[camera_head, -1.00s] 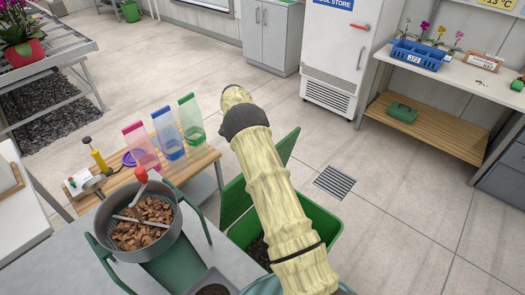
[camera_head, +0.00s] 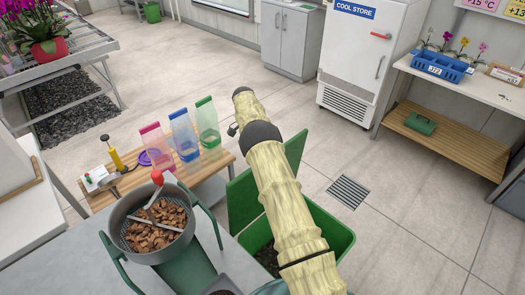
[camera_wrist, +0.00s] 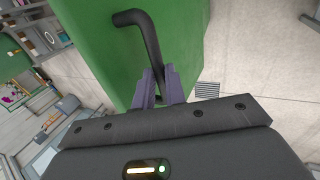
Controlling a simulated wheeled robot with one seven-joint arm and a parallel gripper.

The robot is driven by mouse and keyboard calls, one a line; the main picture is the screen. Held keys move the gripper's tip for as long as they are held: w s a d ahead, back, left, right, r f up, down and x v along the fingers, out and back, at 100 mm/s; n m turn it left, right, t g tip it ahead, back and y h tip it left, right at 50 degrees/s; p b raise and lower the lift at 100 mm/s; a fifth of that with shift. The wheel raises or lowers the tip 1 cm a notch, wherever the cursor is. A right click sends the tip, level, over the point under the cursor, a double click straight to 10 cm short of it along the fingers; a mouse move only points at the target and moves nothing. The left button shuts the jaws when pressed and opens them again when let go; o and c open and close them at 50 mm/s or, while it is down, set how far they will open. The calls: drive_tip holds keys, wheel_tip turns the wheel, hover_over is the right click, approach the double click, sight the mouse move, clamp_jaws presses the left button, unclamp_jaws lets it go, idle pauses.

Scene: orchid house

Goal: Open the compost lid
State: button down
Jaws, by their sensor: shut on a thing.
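The green compost bin (camera_head: 341,236) stands on the floor at lower middle in the head view, with dark compost (camera_head: 267,258) showing inside. Its green lid (camera_head: 241,203) is raised and stands steeply at the bin's far side, partly hidden by my arm. In the wrist view the lid (camera_wrist: 105,50) fills the upper middle and carries a bent black handle (camera_wrist: 150,38). My gripper (camera_wrist: 159,80) has its purple fingers shut on the lower end of this handle.
A wooden bench (camera_head: 212,163) with colored bags (camera_head: 184,137) stands left of the lid. A sieve pot of bark (camera_head: 155,228) is near front left. The floor right of the bin is open, with a drain grate (camera_head: 348,192). A cool store (camera_head: 352,60) stands behind.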

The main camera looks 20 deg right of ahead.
drive_tip(key=c, duration=1.6)
unclamp_jaws()
drive_tip(key=shift+s+f, duration=0.1)
drive_tip(key=shift+f, duration=0.5)
drive_tip(key=shift+o, duration=0.7)
drive_tip(key=shift+w, duration=0.2)
wheel_tip(320, 180, up, 10)
drive_tip(key=b, duration=0.1)
drive_tip(key=shift+r, duration=0.15)
drive_tip(key=s+a+n+t, duration=0.2)
drive_tip(key=s+n, duration=0.2)
drive_tip(key=s, duration=0.6)
drive_tip(key=s+a+r+n+t+y, duration=0.1)
drive_tip(key=s+n, duration=0.3)
drive_tip(key=s, duration=0.7)
drive_tip(key=s+a+r+n+t+y, duration=0.1)
drive_tip(key=s+a+n+t, duration=0.2)
drive_tip(key=s, duration=0.8)
drive_tip(key=shift+a+r+n+t, duration=0.2)
drive_tip(key=shift+a+n+t, duration=0.15)
drive_tip(key=shift+n+t, duration=0.25)
